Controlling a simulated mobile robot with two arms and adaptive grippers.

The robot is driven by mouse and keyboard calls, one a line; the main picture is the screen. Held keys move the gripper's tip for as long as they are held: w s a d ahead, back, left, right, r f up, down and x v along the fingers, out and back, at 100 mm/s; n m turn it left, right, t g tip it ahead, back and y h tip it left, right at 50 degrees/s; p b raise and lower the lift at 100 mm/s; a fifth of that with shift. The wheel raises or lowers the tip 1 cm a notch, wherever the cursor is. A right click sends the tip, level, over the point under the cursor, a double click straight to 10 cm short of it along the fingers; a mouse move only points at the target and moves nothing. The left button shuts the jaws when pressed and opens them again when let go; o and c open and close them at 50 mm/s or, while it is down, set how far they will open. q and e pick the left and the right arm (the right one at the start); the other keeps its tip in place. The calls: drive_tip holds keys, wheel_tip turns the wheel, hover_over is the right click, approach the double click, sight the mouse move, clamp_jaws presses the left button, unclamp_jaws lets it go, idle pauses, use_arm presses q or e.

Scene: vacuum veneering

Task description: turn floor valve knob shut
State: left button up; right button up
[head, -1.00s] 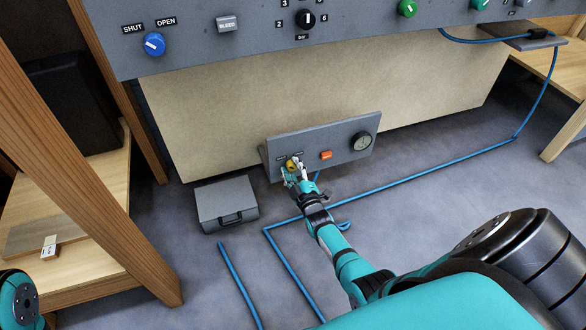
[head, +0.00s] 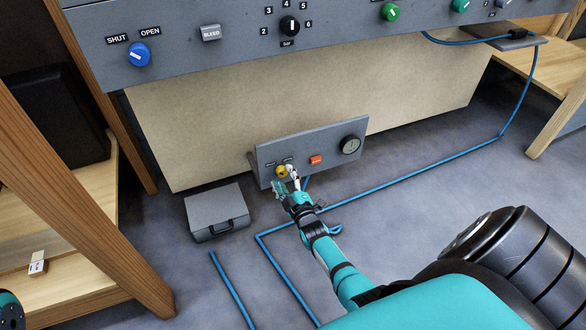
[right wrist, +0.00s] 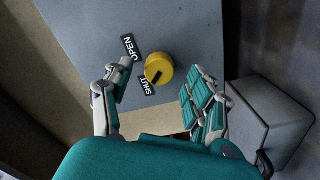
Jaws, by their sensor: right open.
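The yellow floor valve knob (head: 281,171) sits at the left end of a low grey panel (head: 268,155) near the floor. In the right wrist view the knob (right wrist: 161,68) shows from close up, with an OPEN label (right wrist: 131,47) and a SHUT label (right wrist: 148,87) beside it. Its black pointer mark lies on the side towards SHUT. My right gripper (head: 287,180) is open just in front of the knob. In the right wrist view its fingers (right wrist: 153,98) are spread wide, with the knob beyond and between them, and nothing is held. My left gripper is out of view.
An orange button (head: 316,160) and a gauge (head: 350,145) share the low panel. A grey case (head: 217,211) stands on the floor to its left. Blue hose (head: 390,178) runs along the floor. The upper panel (head: 190,58) with a blue knob (head: 139,54) overhangs.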

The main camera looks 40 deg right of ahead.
drive_tip(key=v, duration=1)
drive_tip(key=shift+d, duration=0.1)
